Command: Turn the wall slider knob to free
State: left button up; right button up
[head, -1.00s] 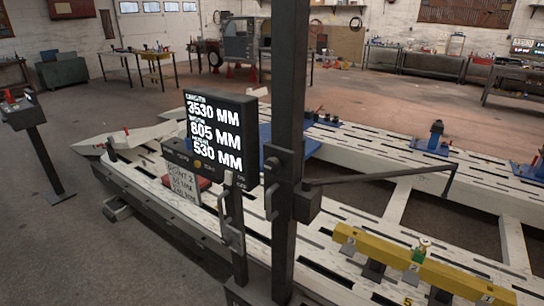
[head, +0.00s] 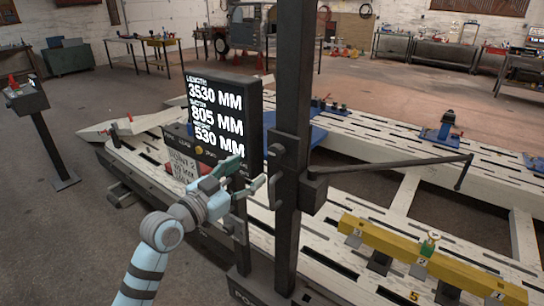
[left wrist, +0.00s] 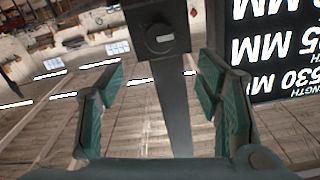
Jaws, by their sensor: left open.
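My left gripper (head: 246,174) is in front of the dark upright post (head: 292,120), between it and the black measuring display (head: 222,112). In the left wrist view the jaws of the left gripper (left wrist: 161,82) stand wide apart with nothing between them but the view of the post (left wrist: 172,105) beyond. That view is upside down. A round dark knob (left wrist: 160,38) with a pale mark sits on a black slider box (left wrist: 150,12) on the post, beyond the fingertips and apart from them. In the head view the slider box (head: 314,190) carries a thin arm; the knob's setting is unreadable. My right gripper is out of view.
The display reads 3530, 805 and 530 MM and stands close to my left gripper. A thin black arm (head: 400,165) reaches right from the slider. A yellow beam (head: 395,245) lies on the white slotted bench (head: 350,195). A pedestal (head: 45,125) stands at far left.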

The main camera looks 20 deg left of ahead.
aim_at(274, 153)
pick_arm(q)
jog(key=x, duration=1.1)
jog(key=shift+w, duration=0.15)
jog(key=c, duration=1.2)
